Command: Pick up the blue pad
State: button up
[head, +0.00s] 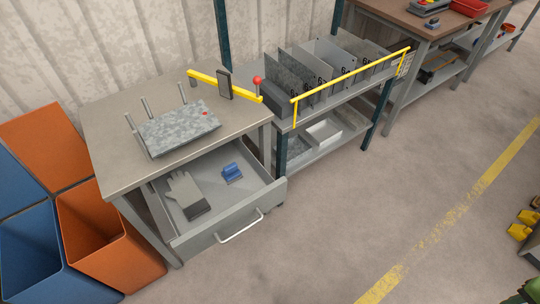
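The blue pad (232,172) lies in the open drawer (228,231) under the workbench, right of the drawer's middle. It looks like a small blue block with a raised top part. A grey glove (184,188) with a dark cuff lies in the same drawer, to the left of the pad and apart from it. The drawer is pulled out toward the front, and its pale handle (240,226) is on the front panel. I cannot make out my gripper in the head view.
The workbench (108,112) carries a tilted metal sheet (180,127) against upright pins. A rack of sheets (330,65) with a yellow bar stands to the right. Orange (107,250) and blue (35,260) bins stand left. The floor in front is open; yellow and green parts show at the right edge.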

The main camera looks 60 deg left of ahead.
aim_at(231, 173)
jog(key=i, duration=1.35)
jog(key=u, duration=0.65)
jog(key=k, duration=0.15)
jog(key=u, duration=2.9)
jog(key=k, duration=0.15)
jog(key=u, duration=1.15)
jog(key=i, duration=1.55)
jog(key=u, duration=0.25)
